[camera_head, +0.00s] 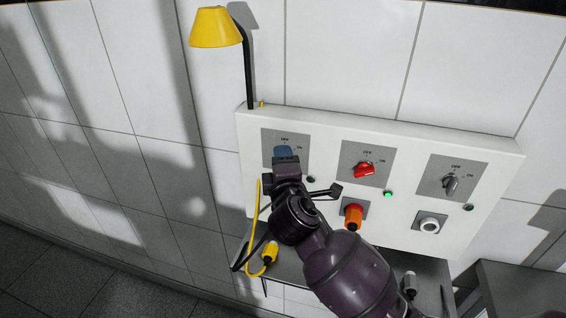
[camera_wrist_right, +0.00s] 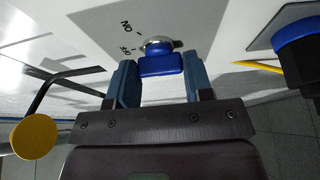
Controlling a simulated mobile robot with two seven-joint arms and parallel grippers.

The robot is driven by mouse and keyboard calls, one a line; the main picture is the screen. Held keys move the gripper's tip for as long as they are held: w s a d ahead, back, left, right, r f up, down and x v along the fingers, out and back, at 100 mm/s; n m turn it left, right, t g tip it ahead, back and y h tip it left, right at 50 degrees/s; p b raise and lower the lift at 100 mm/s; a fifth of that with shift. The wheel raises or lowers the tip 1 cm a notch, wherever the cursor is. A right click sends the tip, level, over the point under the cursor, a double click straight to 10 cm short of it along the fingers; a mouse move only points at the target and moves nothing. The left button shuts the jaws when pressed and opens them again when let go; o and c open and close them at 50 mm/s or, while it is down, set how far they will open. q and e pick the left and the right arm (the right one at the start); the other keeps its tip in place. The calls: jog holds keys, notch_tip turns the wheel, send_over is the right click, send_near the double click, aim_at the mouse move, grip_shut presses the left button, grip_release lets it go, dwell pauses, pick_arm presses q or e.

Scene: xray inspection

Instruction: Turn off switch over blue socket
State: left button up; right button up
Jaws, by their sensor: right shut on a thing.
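The blue rotary switch (camera_wrist_right: 160,66) shows in the wrist view on a grey plate with ON and OFF marks. My right gripper (camera_wrist_right: 160,82) has its two blue fingers on either side of the knob, shut on it. In the head view, my right gripper (camera_head: 284,153) is at the left switch plate (camera_head: 270,137) and covers most of the knob, so its exact setting is hard to tell. The blue socket (camera_wrist_right: 293,38) shows at the right of the wrist view; in the head view my arm hides it. My left gripper is not in view.
The white panel (camera_head: 320,130) also bears a red switch (camera_head: 364,170) over an orange plug (camera_head: 353,216) and a grey switch (camera_head: 451,183) over a white socket (camera_head: 429,225). The middle lamp (camera_head: 388,193) glows green. A yellow lamp (camera_head: 215,27) stands at upper left.

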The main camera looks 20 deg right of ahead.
dwell(0.3)
jog(key=o, duration=0.9)
jog(key=shift+s, duration=0.1)
pick_arm(q)
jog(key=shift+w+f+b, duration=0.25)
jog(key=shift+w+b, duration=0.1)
jog(key=shift+b, duration=0.5)
pick_arm(e)
jog(key=v, duration=1)
jog(key=shift+s, duration=0.3)
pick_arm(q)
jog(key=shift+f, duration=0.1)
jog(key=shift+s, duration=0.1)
